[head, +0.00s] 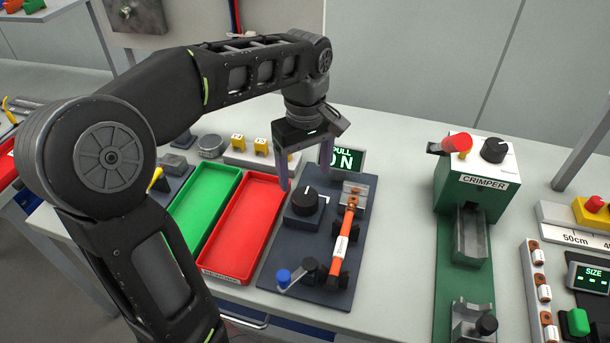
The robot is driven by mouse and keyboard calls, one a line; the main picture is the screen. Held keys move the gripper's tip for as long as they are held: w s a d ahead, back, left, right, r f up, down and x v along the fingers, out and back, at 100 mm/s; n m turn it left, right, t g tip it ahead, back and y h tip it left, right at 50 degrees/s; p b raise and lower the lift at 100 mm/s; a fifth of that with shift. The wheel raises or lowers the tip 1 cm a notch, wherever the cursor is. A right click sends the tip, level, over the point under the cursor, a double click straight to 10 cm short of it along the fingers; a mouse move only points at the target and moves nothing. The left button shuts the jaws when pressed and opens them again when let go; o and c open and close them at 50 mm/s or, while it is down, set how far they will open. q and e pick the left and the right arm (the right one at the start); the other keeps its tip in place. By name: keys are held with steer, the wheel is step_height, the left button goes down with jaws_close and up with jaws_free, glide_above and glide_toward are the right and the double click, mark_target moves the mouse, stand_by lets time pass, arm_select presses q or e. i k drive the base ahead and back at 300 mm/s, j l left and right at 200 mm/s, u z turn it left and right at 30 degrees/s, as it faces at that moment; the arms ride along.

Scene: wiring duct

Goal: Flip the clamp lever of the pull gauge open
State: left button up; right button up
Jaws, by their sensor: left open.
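The pull gauge is a dark baseplate (262,268) with a black dial knob (306,202) and a display (346,157) reading "PULL 0 N". An orange cable (341,240) with a white label runs along its right side, from a metal fixture (354,194) at the back to a black holder near the front. A lever with a blue knob (283,276) lies low at the front left of the plate, beside a black round part (310,265). I cannot tell the clamp's state for sure. My left gripper (304,172) is open and empty, pointing down above the back left of the gauge.
A red tray (272,182) and a green tray (232,176) lie left of the gauge, both empty. A green crimper (452,195) with a red-tipped handle stands to the right. Bare white table (398,240) lies between gauge and crimper.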

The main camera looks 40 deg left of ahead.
mark_target(285, 280)
steer(key=k, duration=1)
